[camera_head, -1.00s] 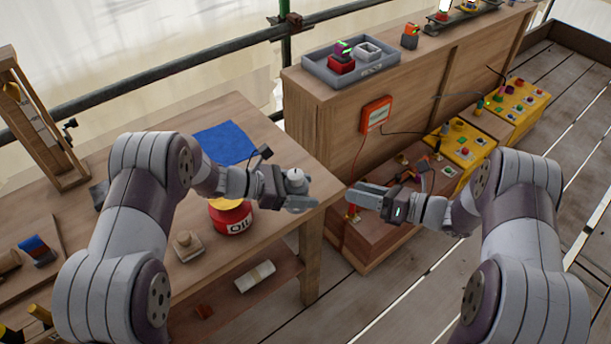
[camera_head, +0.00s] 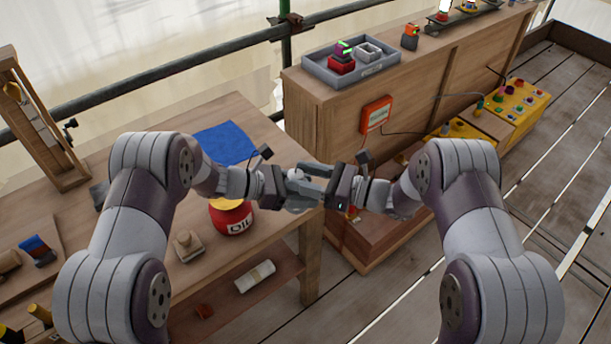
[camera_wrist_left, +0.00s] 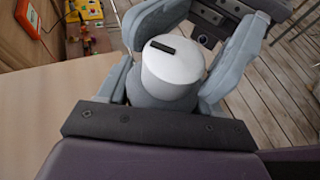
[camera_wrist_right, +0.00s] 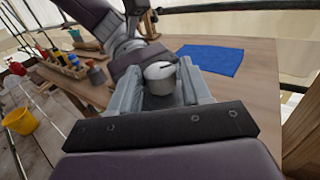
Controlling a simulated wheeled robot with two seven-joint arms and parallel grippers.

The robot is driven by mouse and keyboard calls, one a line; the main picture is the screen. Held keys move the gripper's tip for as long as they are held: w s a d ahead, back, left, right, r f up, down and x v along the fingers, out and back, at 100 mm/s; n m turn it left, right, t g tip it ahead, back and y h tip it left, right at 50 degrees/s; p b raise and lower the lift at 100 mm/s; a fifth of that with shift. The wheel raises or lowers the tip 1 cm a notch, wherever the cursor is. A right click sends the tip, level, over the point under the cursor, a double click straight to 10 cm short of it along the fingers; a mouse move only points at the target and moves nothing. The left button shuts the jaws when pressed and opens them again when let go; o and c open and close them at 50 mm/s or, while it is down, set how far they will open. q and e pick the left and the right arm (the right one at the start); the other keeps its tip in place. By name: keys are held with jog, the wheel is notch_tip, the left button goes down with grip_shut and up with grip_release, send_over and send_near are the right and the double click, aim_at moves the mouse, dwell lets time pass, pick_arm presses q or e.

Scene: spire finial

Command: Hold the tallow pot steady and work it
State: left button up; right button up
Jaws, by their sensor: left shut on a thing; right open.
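The tallow pot is a small grey pot with a pale round lid and a dark bar on top; it shows in the left wrist view (camera_wrist_left: 172,72), the right wrist view (camera_wrist_right: 160,78) and the head view (camera_head: 297,176). My left gripper (camera_head: 288,188) is shut on it and holds it upright near the table's right edge. My right gripper (camera_head: 312,183) is open, its fingers reaching in from the right on either side of the pot. In the right wrist view the pot sits between the right fingers; contact with them cannot be told.
A red oil can (camera_head: 231,217) and a blue cloth (camera_head: 224,143) are on the wooden table (camera_head: 262,132). A wooden cabinet (camera_head: 340,118) with a grey tray (camera_head: 312,74) stands behind. Yellow control boxes (camera_head: 522,101) are at right.

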jog(key=c, duration=0.8)
jog(key=shift+w+g, duration=0.1)
jog(key=shift+g, duration=0.2)
jog(key=n+g, duration=0.1)
jog(key=g, duration=0.1)
jog(key=n+g, duration=0.2)
jog(key=w+n+g+y, duration=0.1)
jog(key=g, duration=0.1)
jog(key=shift+d+n+g, duration=0.1)
jog(key=shift+n+g, duration=0.3)
jog(key=shift+w+n+g+h, duration=0.2)
jog(key=shift+n+g+h, duration=0.15)
jog(key=shift+n+g, duration=1.05)
jog(key=shift+w+n+g+h, duration=0.3)
jog(key=shift+n+g, duration=0.5)
jog(key=shift+g, duration=1.1)
jog(key=shift+s, duration=0.15)
jog(key=o, duration=0.8)
